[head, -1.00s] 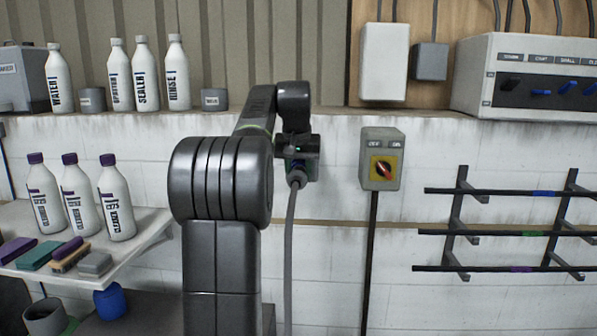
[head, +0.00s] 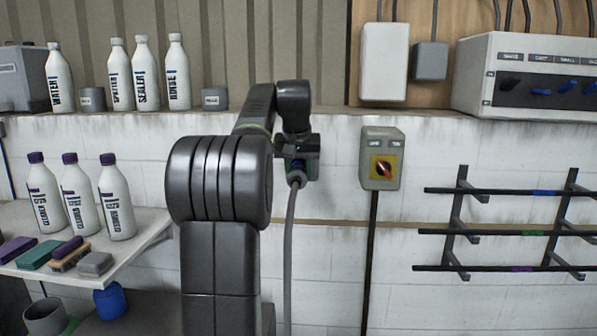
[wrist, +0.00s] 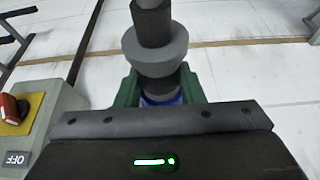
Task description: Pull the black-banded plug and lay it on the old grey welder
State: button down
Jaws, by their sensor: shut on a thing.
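My gripper (head: 298,163) is shut on a plug in front of the white block wall, left of the switch box. In the wrist view my gripper's green fingers (wrist: 160,97) sit either side of the plug (wrist: 155,50). The plug has a grey collar, a dark section and a blue ring between the fingers. Its grey cable (head: 290,235) hangs straight down in the head view. My gripper hides the plug's front end, so I cannot tell whether it sits in a socket. I cannot tell for sure which thing is the old grey welder.
A switch box (head: 381,158) with a red knob is close right of my gripper. A rod rack (head: 520,232) is further right. A ledge (head: 420,112) above holds bottles and a white control unit (head: 530,75). A shelf (head: 130,255) with bottles and brushes is left.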

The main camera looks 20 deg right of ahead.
aim_at(297, 174)
jog(key=shift+s, duration=0.1)
jog(key=shift+s+a+b, duration=0.3)
jog(key=shift+s, duration=0.35)
jog(key=shift+s+a+b, duration=0.3)
jog(key=shift+s+a, duration=0.05)
jog(key=shift+s, duration=0.25)
jog(key=shift+s+a+b, duration=0.3)
jog(key=shift+s, duration=0.35)
jog(key=w+a+f+n, duration=0.1)
jog(key=w+a+f, duration=0.1)
jog(key=a+f, duration=0.6)
jog(key=w+a+f+n+y, duration=0.15)
jog(key=a+f, duration=0.35)
jog(key=f, duration=0.7)
jog(key=w+a+f+n+h, duration=0.1)
jog(key=w+a+f, duration=0.1)
jog(key=a+f, duration=0.6)
jog(key=s+a+f+n, duration=0.1)
jog(key=s+a+f, duration=0.2)
jog(key=f, duration=0.2)
jog(key=s+a+f+y, duration=0.1)
jog(key=s+a+f, duration=0.2)
jog(key=f, duration=0.3)
jog(key=shift+f+n+t, duration=0.15)
jog(key=shift+n+t, duration=0.15)
jog(key=shift+n, duration=0.05)
